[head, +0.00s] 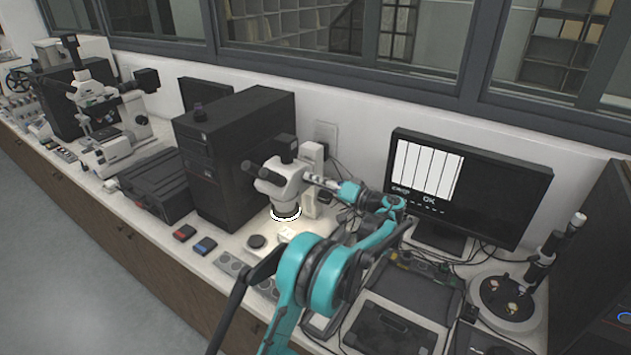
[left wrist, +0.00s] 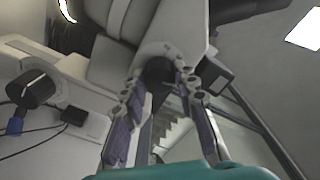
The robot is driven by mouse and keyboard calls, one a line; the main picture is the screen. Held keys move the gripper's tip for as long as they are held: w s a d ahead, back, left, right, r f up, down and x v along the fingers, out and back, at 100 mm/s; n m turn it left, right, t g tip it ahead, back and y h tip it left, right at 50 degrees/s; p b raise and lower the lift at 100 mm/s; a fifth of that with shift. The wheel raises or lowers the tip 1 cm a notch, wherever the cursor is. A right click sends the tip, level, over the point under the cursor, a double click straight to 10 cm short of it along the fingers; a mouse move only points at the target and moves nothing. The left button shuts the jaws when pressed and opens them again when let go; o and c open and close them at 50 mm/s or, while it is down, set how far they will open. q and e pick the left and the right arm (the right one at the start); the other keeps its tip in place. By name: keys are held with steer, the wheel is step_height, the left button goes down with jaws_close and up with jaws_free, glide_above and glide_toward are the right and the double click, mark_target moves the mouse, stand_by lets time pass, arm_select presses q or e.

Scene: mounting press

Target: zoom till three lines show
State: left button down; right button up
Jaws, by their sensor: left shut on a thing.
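The stereo microscope (head: 284,182) stands on the bench with its lit ring above a pale sample. My left gripper (head: 326,184) reaches its right side with the fingers closed there. In the left wrist view, the fingers of my left gripper (left wrist: 160,85) lie on either side of the dark zoom knob (left wrist: 158,71) on the grey microscope body. The knob is hidden by the fingers in the head view. The monitor (head: 492,193) shows a white panel (head: 426,171) with several dark vertical lines, and the word "OK" below it. My right gripper is not in view.
A black computer tower (head: 237,155) stands left of the microscope. Red (head: 184,232) and blue (head: 205,245) small boxes lie in front of it. Another microscope (head: 105,120) is at the far left.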

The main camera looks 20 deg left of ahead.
arm_select(q)
steer(key=shift+f+m+g, duration=0.1)
steer(key=shift+m+g, duration=0.3)
steer(key=shift+m, duration=7)
steer(key=c, duration=1.2)
jaws_free()
steer(key=shift+o, duration=0.2)
